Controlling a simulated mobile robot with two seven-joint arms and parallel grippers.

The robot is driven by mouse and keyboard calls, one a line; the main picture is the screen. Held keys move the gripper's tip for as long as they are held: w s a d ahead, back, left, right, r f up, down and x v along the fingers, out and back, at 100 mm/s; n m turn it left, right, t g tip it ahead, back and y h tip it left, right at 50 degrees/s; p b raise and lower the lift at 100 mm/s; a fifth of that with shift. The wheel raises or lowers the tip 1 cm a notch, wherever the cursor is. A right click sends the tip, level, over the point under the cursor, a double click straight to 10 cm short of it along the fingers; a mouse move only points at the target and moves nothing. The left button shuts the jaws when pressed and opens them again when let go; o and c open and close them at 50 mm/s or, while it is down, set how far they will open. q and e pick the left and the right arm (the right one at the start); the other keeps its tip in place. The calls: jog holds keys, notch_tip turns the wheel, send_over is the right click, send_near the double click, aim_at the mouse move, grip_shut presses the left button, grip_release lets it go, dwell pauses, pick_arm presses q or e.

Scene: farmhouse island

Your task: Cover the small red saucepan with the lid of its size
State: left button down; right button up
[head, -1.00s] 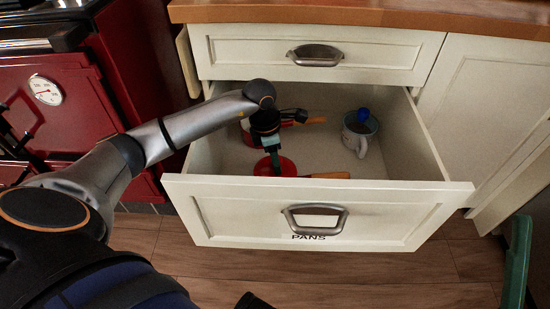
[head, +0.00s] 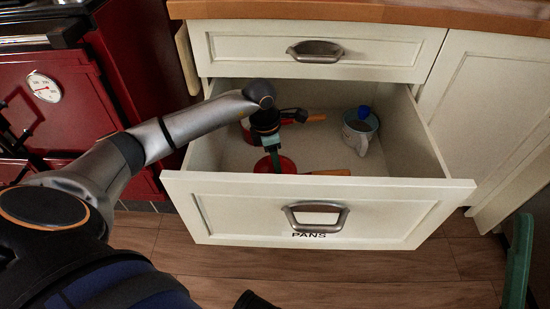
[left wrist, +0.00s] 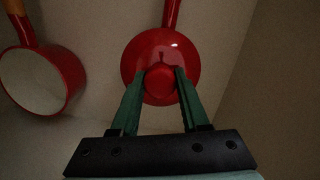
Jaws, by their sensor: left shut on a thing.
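My left gripper (head: 276,167) reaches down into the open drawer. In the left wrist view its green fingers (left wrist: 158,84) are shut on the knob of a round red lid (left wrist: 160,47). The lid also shows near the drawer front in the head view (head: 288,165). A red handle (left wrist: 172,12) sticks out past the lid's far edge, from the small red saucepan beneath it. The pan's wooden handle end (head: 330,172) points right in the head view. The pan's body is hidden under the lid, and I cannot tell whether they touch. My right gripper is not in view.
Another red saucepan (left wrist: 38,80) with a pale inside and wooden handle lies uncovered beside the lid. A pale mug-like pot (head: 358,134) with a blue thing (head: 364,112) stands at the drawer's right. The drawer front (head: 400,205) is a raised edge. Bare drawer floor lies between.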

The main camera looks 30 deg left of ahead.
pick_arm(q)
jog(key=shift+f+b, duration=0.4)
jog(key=shift+f, duration=0.15)
jog(key=shift+c, duration=1.6)
grip_release()
jog(key=shift+r+p, duration=2.5)
jog(key=shift+r, duration=0.5)
